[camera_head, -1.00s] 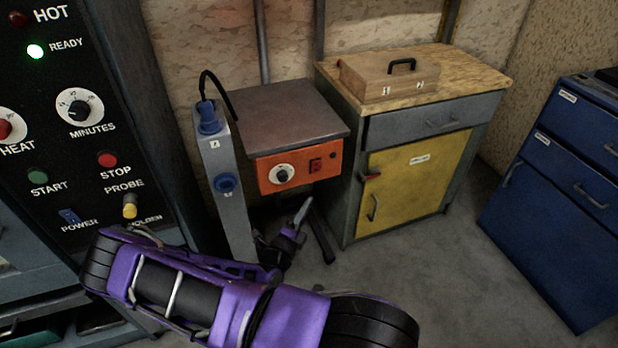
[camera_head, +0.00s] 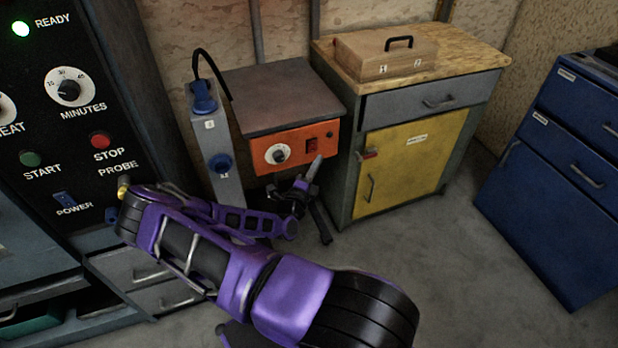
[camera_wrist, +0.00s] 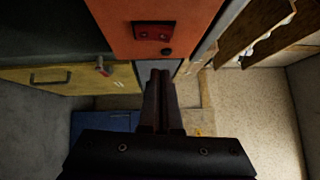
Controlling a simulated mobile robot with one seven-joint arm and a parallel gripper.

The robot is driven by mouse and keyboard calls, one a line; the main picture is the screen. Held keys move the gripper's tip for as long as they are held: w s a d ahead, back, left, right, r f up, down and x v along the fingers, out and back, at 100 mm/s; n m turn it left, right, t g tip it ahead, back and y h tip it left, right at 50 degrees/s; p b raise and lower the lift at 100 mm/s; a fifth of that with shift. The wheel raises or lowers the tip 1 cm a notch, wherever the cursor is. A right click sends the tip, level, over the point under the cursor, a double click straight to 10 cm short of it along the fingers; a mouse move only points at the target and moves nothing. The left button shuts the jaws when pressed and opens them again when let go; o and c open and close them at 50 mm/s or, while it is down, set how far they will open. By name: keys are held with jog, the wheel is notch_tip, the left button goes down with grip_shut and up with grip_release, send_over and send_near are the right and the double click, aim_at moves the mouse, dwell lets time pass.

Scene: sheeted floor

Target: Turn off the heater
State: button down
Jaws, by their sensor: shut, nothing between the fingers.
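The heater looks to be the metal-topped unit with an orange front panel (camera_head: 270,158), standing between a grey post and a cabinet. Its front has a white-ringed dial (camera_head: 277,154), a red rocker switch (camera_head: 311,144) and a small dark button or lamp (camera_head: 329,134). My gripper (camera_head: 317,162) is shut and empty, its tip just below and in front of the switch in the head view. In the wrist view, the shut fingers (camera_wrist: 160,78) point toward the orange panel (camera_wrist: 130,10), and the red switch (camera_wrist: 153,31) lies beyond their tips. I see no contact.
A grey post (camera_head: 215,135) with blue sockets and a black cable stands left of the unit. A cabinet with a yellow door (camera_head: 405,170) stands close on the right. A control panel (camera_head: 70,120) is at far left, blue drawers (camera_head: 555,170) at far right.

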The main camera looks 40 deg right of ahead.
aim_at(316, 143)
jog(key=w, duration=0.1)
jog(key=w+d, duration=0.1)
jog(key=w, duration=0.2)
jog(key=shift+d+r+b, duration=0.2)
jog(key=shift+r+b, duration=0.1)
jog(key=shift+b, duration=0.05)
jog(key=shift+w, duration=0.1)
jog(key=shift+w+r+n+p, duration=0.3)
jog(key=shift+r+p, duration=0.15)
jog(key=shift+p, duration=0.55)
jog(key=shift+s+f+b, duration=0.1)
jog(key=shift+f+b, duration=0.25)
jog(key=shift+b, duration=0.05)
jog(key=shift+s+r, duration=0.1)
